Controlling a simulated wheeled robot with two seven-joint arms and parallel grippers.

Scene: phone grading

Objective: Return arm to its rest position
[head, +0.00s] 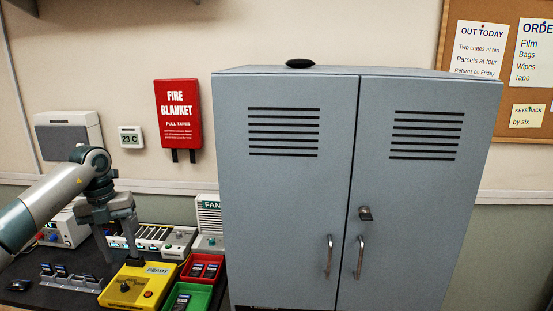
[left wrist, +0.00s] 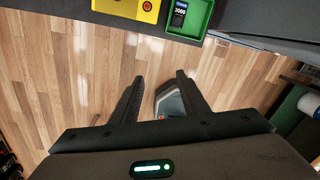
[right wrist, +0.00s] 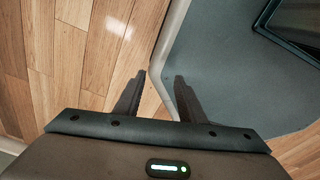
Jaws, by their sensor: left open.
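My left arm comes in from the left in the head view. My left gripper (head: 120,250) points down near the yellow READY box (head: 128,288) at the bench. In the left wrist view my left gripper (left wrist: 160,78) has its fingers apart with nothing between them but floor and a grey part farther off. My right gripper (right wrist: 160,76) shows only in the right wrist view. Its fingers are apart and empty, over wood floor and a grey rounded surface. The right arm is outside the head view.
A tall grey cabinet (head: 285,190) with shut doors stands right of the bench. The bench holds a red tray (head: 187,281), a green tray (head: 203,303) with a phone, a phone rack (head: 70,282) and a fan unit (head: 208,222). Wood floor (left wrist: 60,70) lies clear before the bench.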

